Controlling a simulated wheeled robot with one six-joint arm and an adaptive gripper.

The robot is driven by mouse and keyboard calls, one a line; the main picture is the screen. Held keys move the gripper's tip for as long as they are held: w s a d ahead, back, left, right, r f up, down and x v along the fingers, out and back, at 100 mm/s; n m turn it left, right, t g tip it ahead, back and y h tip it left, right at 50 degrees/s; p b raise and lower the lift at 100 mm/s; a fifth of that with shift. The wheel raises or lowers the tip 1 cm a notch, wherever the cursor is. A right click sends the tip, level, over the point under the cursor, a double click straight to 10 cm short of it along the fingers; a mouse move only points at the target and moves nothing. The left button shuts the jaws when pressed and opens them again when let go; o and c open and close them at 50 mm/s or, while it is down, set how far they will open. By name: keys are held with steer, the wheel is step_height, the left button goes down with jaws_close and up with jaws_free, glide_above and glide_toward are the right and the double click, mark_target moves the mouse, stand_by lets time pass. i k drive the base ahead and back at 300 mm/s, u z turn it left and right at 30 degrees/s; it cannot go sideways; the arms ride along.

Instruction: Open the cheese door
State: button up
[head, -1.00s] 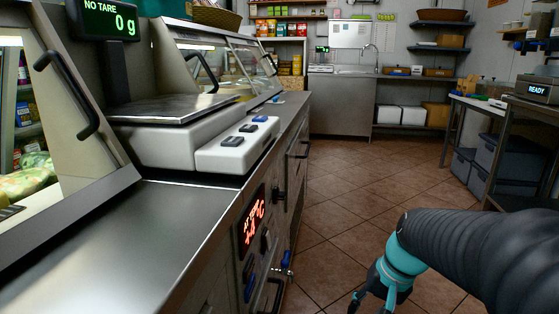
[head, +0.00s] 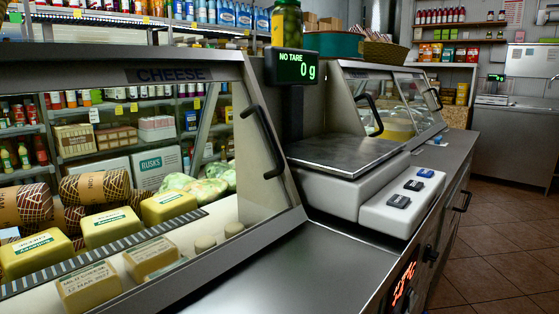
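The cheese door (head: 168,76) is a sloped glass panel in a grey metal frame, with the word CHEESE on its top rail, at the left of the head view. A black bar handle (head: 264,142) is fixed to its right frame. The door looks shut across the display case. Behind the glass are wrapped yellow cheese blocks (head: 112,227), netted brown rolls and pale green packs. My gripper is not in the head view now, so its place and state are hidden.
A weighing scale (head: 345,155) with a display reading 0 g (head: 297,67) stands right of the door. A steel counter (head: 290,270) runs in front. A second glass case (head: 395,105) lies beyond. The tiled floor (head: 500,235) at the right looks clear.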

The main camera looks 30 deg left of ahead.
mark_target(19, 78)
steer(key=k, duration=0.5)
steer(key=z, duration=1.5)
steer(key=i, duration=1)
steer(key=u, duration=4.2)
steer(key=i, duration=0.5)
steer(key=z, duration=0.05)
